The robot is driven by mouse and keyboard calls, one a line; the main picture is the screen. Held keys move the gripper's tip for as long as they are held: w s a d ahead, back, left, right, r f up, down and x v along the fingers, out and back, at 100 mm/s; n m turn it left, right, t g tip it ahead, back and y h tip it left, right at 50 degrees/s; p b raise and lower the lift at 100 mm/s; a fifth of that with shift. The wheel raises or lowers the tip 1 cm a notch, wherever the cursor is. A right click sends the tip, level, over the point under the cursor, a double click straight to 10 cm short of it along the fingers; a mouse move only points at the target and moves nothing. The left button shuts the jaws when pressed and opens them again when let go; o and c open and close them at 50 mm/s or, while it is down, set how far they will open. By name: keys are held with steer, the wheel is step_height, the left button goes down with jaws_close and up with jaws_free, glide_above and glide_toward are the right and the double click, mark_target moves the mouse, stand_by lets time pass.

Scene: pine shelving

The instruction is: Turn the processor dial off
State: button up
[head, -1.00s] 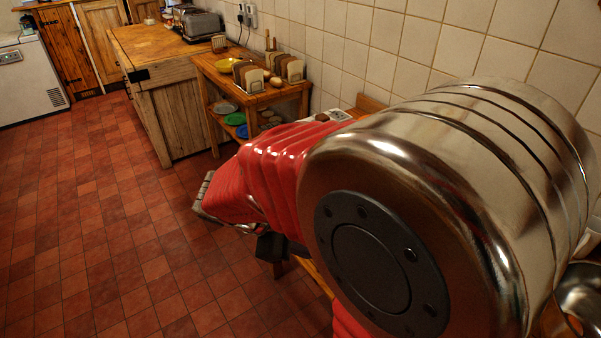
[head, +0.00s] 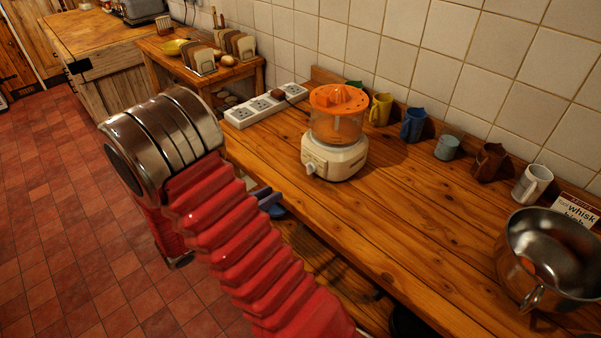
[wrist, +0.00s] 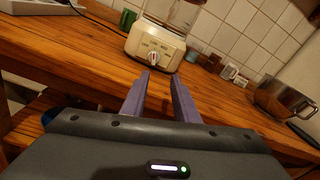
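The processor (head: 335,157) stands on the pine worktop, with a cream base, a clear bowl and an orange top. Its dial (head: 310,167) is a pale knob on the front of the base. In the wrist view the processor base (wrist: 142,44) is upper centre and the dial (wrist: 153,58) faces me, with small marks around it. My gripper (wrist: 160,80) has its two grey-purple fingers apart with nothing between them. It is in front of the worktop edge, short of the dial and apart from it. In the head view my red arm hides most of the gripper.
A white socket strip (head: 265,105) lies left of the processor. Several mugs, including a blue one (head: 413,124), line the wall. A steel bowl (head: 512,265) stands at the right. The worktop's middle (head: 430,215) is clear.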

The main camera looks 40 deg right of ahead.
mark_target(310, 168)
steer(key=shift+w+a+f+n+t, duration=0.15)
steer(key=shift+w+f+n+t, duration=0.35)
steer(key=shift+w+n, duration=0.1)
steer(key=shift+s, duration=0.1)
steer(key=d, duration=1.4)
steer(key=shift+w, duration=0.2)
jaws_close()
